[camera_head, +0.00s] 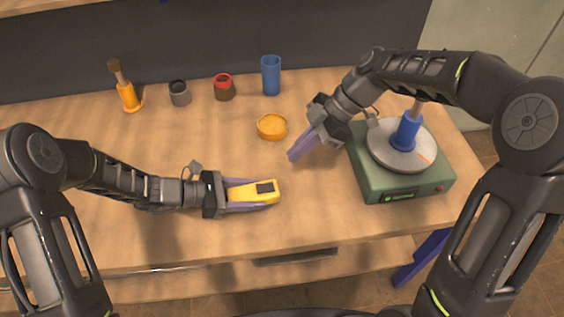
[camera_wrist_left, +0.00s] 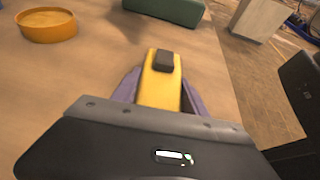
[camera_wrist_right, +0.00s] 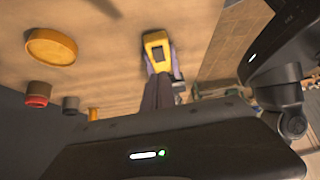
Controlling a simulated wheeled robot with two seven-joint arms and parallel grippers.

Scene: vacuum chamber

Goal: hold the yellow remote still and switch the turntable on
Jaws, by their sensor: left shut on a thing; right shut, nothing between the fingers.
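The yellow remote (camera_head: 252,194) with a dark button or screen near its end lies between the purple fingers of my left gripper (camera_head: 262,194), which is shut on it low at the table. The remote also shows in the left wrist view (camera_wrist_left: 161,85) and in the right wrist view (camera_wrist_right: 157,42). My right gripper (camera_head: 293,156) is shut and empty, above and to the right of the remote, apart from it. The turntable (camera_head: 405,183) is a green box with a round grey plate and a blue piece on top, right of my right gripper; my right arm crosses above part of it.
An orange dish (camera_head: 272,126) sits between the arms, near my right gripper. A brush in an orange holder (camera_head: 127,96), a grey pot (camera_head: 180,93), a red-rimmed jar (camera_head: 224,88) and a blue cup (camera_head: 271,75) stand along the back. The table front centre is clear.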

